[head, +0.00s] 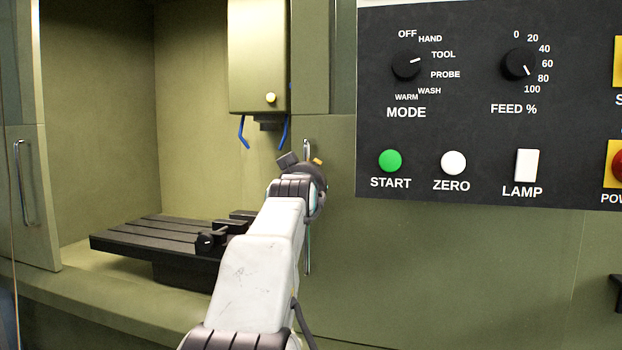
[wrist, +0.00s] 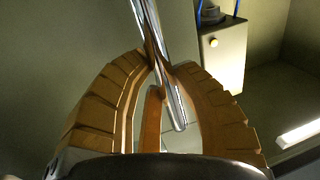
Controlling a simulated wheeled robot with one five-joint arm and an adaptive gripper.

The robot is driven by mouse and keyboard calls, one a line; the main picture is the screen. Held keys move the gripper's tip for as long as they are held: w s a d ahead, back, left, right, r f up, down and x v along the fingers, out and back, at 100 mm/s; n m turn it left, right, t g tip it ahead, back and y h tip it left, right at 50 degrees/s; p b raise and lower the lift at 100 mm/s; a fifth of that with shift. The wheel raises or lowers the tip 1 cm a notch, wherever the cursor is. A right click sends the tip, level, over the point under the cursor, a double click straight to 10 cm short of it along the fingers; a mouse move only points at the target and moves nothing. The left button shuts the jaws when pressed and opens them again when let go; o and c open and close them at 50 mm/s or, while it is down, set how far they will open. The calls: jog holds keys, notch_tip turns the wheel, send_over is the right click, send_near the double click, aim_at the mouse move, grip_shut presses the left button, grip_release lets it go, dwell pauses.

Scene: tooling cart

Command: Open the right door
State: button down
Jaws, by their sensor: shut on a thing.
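The right door (head: 400,265) is a green panel right of my arm, running behind the control panel. Its upright chrome handle (head: 306,150) shows just above and below my gripper (head: 303,168). In the wrist view, my gripper (wrist: 158,68) has its orange fingers closed around the handle bar (wrist: 150,30), and the bar's end shows between them. The machine interior is visible left of the right door, so there is a gap between the doors. My arm hides part of the right door's edge and of the handle.
The left door (head: 38,200) with its own handle (head: 22,182) stands at the far left. Inside are a slotted black table (head: 140,238) and a spindle head (head: 258,55) with blue hoses. A control panel (head: 480,90) with knobs and buttons is close at the right.

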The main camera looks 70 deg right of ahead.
jog(key=c, duration=1)
grip_release()
jog(key=shift+o, duration=0.2)
jog(key=shift+a, duration=0.1)
jog(key=v, duration=1.1)
jog(key=shift+a, duration=0.35)
